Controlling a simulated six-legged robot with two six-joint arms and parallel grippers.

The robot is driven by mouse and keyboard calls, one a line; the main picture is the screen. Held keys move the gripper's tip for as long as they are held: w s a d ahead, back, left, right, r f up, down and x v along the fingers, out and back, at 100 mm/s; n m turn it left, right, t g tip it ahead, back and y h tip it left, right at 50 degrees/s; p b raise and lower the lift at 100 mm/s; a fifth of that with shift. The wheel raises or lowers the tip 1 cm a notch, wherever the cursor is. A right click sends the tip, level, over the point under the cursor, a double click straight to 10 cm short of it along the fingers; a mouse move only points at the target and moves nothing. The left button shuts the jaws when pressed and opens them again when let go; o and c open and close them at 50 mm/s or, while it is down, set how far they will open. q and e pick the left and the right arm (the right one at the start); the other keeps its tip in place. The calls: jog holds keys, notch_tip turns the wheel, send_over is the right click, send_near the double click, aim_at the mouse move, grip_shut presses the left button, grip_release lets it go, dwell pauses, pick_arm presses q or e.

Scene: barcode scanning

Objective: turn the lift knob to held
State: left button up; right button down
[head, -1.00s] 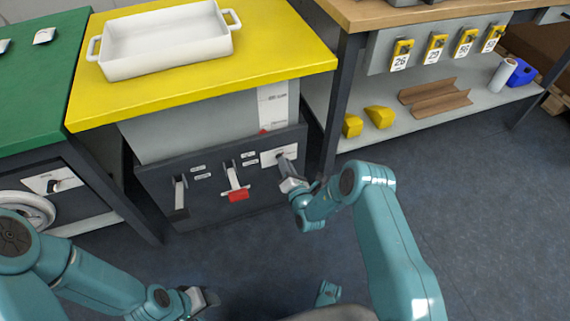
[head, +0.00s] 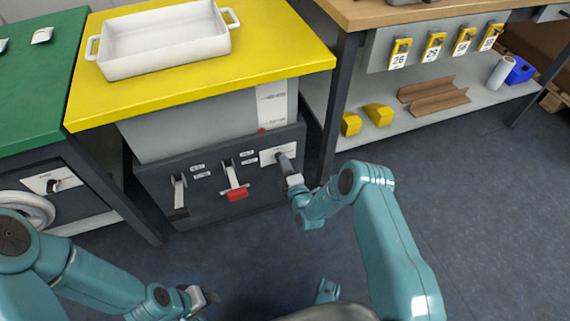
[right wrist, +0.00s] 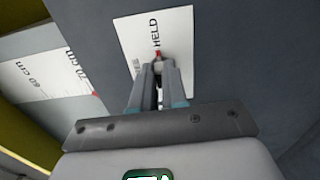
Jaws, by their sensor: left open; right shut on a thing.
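The lift knob sits on a white label plate (head: 270,156) at the right end of the dark front panel (head: 215,208) under the yellow table. My right gripper (head: 290,176) reaches the knob and is shut on it. In the right wrist view, the gripper fingers (right wrist: 160,85) point at the plate (right wrist: 180,40), which reads HELD. A small red mark of the knob (right wrist: 158,54) shows just beyond the fingertips; the fingers hide most of the rest. My left gripper (head: 208,298) is open and empty, low over the floor.
A white tray (head: 165,65) is on the yellow table top (head: 270,65). A table leg (head: 335,110) stands close right of the panel.

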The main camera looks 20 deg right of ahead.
jog(key=shift+a, duration=0.1)
dwell(0.3)
jog(key=c, duration=1.2)
grip_release()
jog(key=shift+o, duration=0.2)
jog(key=s+p, duration=0.5)
jog(key=s, duration=1.1)
jog(key=shift+s+d+p, duration=0.2)
jog(key=shift+d+p, duration=0.1)
jog(key=shift+p, duration=0.05)
